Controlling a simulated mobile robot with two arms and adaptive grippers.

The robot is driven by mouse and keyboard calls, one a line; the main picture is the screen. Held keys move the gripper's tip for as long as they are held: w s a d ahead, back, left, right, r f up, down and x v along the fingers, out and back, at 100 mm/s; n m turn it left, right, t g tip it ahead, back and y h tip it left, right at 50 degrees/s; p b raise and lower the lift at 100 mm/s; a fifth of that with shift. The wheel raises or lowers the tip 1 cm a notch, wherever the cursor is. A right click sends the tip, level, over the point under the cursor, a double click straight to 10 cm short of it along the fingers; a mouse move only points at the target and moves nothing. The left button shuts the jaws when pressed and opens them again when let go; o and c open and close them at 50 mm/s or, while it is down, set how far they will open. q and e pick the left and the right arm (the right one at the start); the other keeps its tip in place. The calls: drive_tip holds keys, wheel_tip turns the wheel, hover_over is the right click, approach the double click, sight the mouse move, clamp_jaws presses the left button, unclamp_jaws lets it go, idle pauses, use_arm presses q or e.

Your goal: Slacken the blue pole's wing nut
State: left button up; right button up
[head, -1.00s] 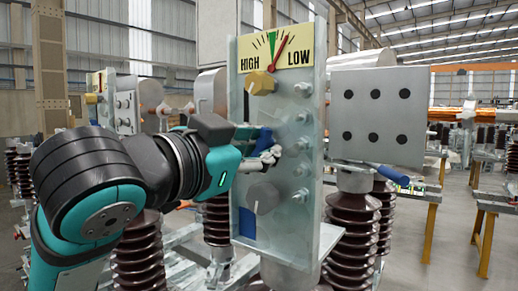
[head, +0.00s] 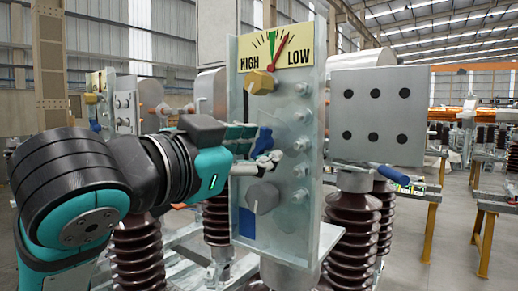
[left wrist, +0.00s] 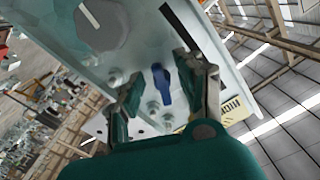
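The blue wing nut (head: 262,141) sits on the front of an upright grey panel (head: 282,215), between a yellow knob (head: 260,81) above and a grey knob (head: 263,198) below. My left gripper (head: 263,151) is at the panel with its fingers spread, one above and one below the wing nut. In the left wrist view the blue wing nut (left wrist: 161,86) lies between the open fingers (left wrist: 160,72), with a gap visible on each side. A blue patch (head: 247,223) is on the panel's lower left. My right gripper is not in view.
A HIGH/LOW dial (head: 276,52) with a red needle tops the panel. Bolts line its right side. A grey box with black dots (head: 376,117) and a blue handle (head: 393,175) stand to the right. Brown ribbed insulators (head: 352,240) are below.

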use_arm(q)
drive_tip(key=v, duration=1.1)
